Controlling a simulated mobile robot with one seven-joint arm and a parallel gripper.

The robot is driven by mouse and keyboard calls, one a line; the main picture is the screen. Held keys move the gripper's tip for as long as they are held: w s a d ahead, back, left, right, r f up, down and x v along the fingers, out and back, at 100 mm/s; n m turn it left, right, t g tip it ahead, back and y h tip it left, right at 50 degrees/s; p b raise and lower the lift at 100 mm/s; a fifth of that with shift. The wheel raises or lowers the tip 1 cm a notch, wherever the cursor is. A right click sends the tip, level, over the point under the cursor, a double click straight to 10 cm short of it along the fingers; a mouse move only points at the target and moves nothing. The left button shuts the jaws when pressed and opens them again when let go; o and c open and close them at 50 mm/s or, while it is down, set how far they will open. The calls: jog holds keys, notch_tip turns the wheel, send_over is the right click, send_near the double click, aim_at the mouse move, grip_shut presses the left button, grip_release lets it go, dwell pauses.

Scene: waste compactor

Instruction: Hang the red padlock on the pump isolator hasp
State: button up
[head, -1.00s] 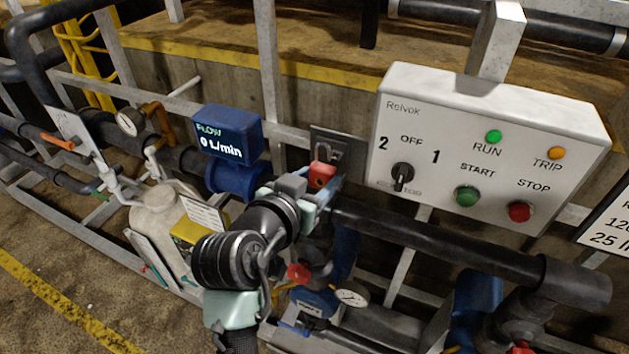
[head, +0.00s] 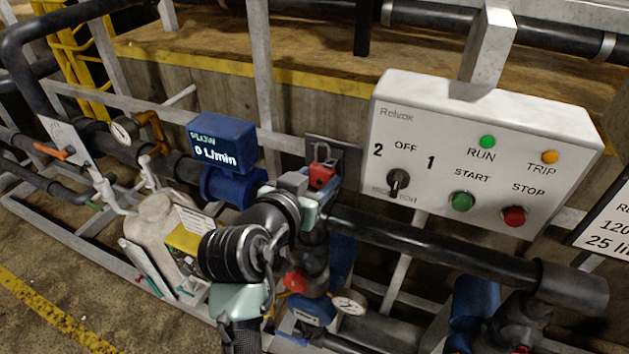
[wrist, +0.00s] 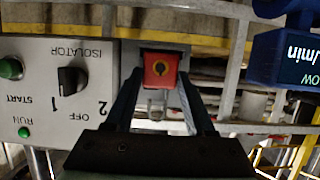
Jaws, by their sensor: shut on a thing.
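The red padlock (head: 321,177) is in my gripper (head: 316,192), left of the white isolator panel. Its metal shackle stands up in front of a dark grey plate (head: 348,154), where the hasp seems to be. I cannot tell whether the shackle is through the hasp or only in front of it. In the upside-down wrist view, the padlock's red face with a keyhole (wrist: 160,69) sits between the two dark fingertips of my gripper (wrist: 160,82). The shackle (wrist: 157,104) shows below it there. The hasp itself is not clear in either view.
The white panel (head: 470,120) with its rotary switch (head: 398,181) is close on the right. The blue flow meter (head: 224,142) is on the left. A black pipe (head: 430,240) runs below the panel. A grey upright post (head: 260,70) stands behind.

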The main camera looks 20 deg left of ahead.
jog(key=shift+w, duration=0.4)
jog(key=shift+f, duration=0.15)
dwell(0.4)
jog(key=o, duration=1.3)
jog(key=shift+f, duration=0.1)
jog(key=shift+c, duration=0.5)
jog(key=shift+s, duration=0.1)
jog(key=shift+v, duration=0.85)
jog(key=shift+p+v, duration=1.1)
jog(key=shift+v, duration=1.55)
